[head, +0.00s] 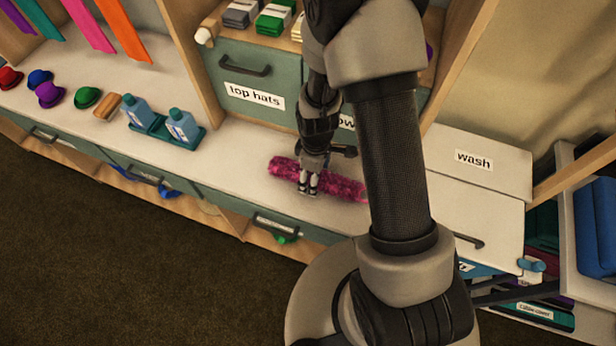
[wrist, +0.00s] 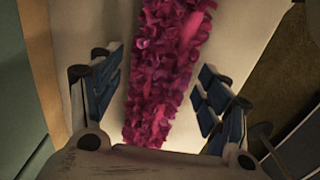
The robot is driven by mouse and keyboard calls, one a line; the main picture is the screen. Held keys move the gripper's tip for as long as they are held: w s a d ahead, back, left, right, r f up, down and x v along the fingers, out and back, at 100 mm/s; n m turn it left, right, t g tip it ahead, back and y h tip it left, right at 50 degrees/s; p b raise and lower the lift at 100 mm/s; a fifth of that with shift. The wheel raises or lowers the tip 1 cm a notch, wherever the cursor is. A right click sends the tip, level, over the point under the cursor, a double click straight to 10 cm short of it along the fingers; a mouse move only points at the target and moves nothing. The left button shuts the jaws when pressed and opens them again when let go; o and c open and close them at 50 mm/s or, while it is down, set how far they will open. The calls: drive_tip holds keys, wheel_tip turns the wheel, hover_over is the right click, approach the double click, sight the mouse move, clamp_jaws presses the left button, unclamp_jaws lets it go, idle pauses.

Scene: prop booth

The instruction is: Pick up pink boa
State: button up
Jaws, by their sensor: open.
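The pink boa (head: 342,186) lies lengthwise on the white counter in front of the drawers. In the wrist view the boa (wrist: 168,70) runs from the top edge down between my fingers, with its near end close to the palm. My gripper (head: 308,190) is over the boa, its fingers pointing down and covering part of it. In the wrist view my gripper (wrist: 158,90) is open, one finger on each side of the boa, with gaps to both. Whether the fingertips touch the counter cannot be told.
A teal tray (head: 155,127) with two blue bottles (head: 183,126) stands left on the counter (head: 235,150). Several small hats, including a green one (head: 87,97), lie farther left. The "top hats" drawer (head: 250,90) is behind. A white "wash" box (head: 475,160) is at right.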

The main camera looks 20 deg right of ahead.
drive_tip(key=shift+c, duration=0.4)
drive_tip(key=c, duration=1.1)
